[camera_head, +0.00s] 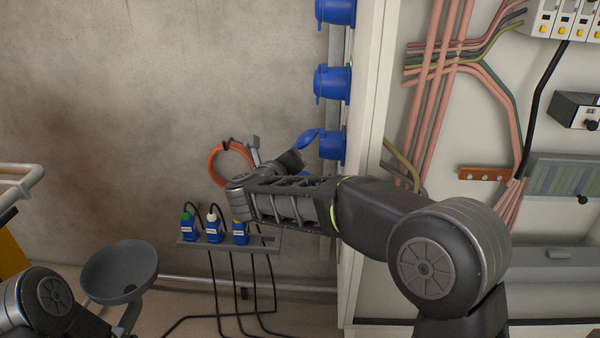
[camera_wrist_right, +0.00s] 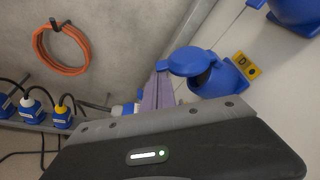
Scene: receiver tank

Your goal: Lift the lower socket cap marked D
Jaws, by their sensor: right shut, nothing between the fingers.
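The lower socket (camera_head: 331,146) is blue and sits lowest in the column on the panel's side. In the right wrist view the socket (camera_wrist_right: 224,80) has a yellow label marked D (camera_wrist_right: 246,65) beside it. Its blue cap (camera_wrist_right: 192,60) is swung out from the socket, and a dark opening shows below it. The cap also shows in the head view (camera_head: 307,138), tilted out to the left. My right gripper (camera_wrist_right: 158,88) is shut and empty, its fingertips at the cap's outer edge; I cannot tell whether they touch. My left gripper is out of view.
Two more blue sockets, a middle one (camera_head: 332,83) and a top one (camera_head: 336,12), are above. A rack (camera_head: 190,244) with several blue plugs and hanging cables is below left. An orange hose coil (camera_head: 213,168) hangs on the wall. A dark round dish (camera_head: 118,270) stands lower left.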

